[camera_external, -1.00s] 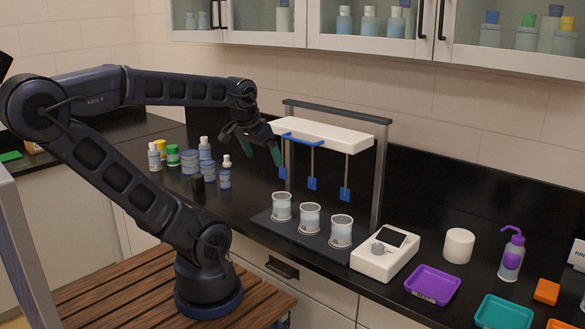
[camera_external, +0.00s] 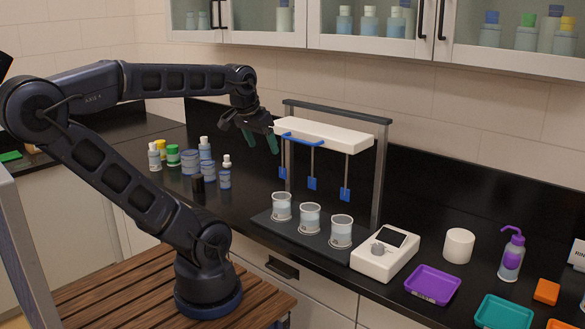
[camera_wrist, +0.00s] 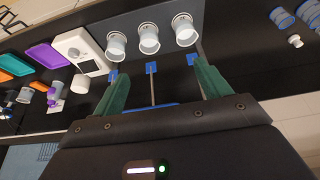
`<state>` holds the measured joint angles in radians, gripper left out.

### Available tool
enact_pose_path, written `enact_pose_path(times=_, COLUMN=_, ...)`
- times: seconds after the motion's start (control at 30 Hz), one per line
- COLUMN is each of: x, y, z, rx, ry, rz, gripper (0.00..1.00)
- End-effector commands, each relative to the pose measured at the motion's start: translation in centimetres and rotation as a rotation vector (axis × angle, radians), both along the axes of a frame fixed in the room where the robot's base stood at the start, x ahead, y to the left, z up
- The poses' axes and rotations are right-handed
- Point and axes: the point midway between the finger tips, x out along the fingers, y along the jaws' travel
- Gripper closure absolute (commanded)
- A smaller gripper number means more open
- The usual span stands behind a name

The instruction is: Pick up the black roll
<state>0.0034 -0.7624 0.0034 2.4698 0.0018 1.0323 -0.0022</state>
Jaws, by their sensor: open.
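A small black upright object (camera_external: 197,184), which looks like the black roll, stands on the dark counter in front of the blue-lidded jars. It is small and its shape is hard to make out. I cannot pick it out in the wrist view. My gripper (camera_external: 261,141) is open and empty, raised well above the counter beside the left end of the white stirrer head. In the wrist view, my gripper's green fingers (camera_wrist: 163,85) are spread apart, with stirrer paddles showing between and beyond them.
The white stirrer (camera_external: 335,136) with hanging blue paddles stands right of my gripper, over three beakers (camera_external: 310,217). Several bottles and jars (camera_external: 190,161) crowd around the black object.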

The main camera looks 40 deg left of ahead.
Motion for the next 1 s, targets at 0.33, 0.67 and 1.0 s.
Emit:
enact_pose_path(times=0.33, x=3.3, y=3.1, z=3.3, rx=-0.061, ry=0.043, rz=0.188, gripper=0.24)
enact_pose_path(times=0.67, x=9.0, y=11.1, z=5.5, rx=-0.168, ry=0.114, rz=0.563, gripper=0.24)
enact_pose_path(times=1.0, x=13.5, y=23.6, z=6.2, rx=-0.275, ry=0.181, rz=1.026, gripper=0.24)
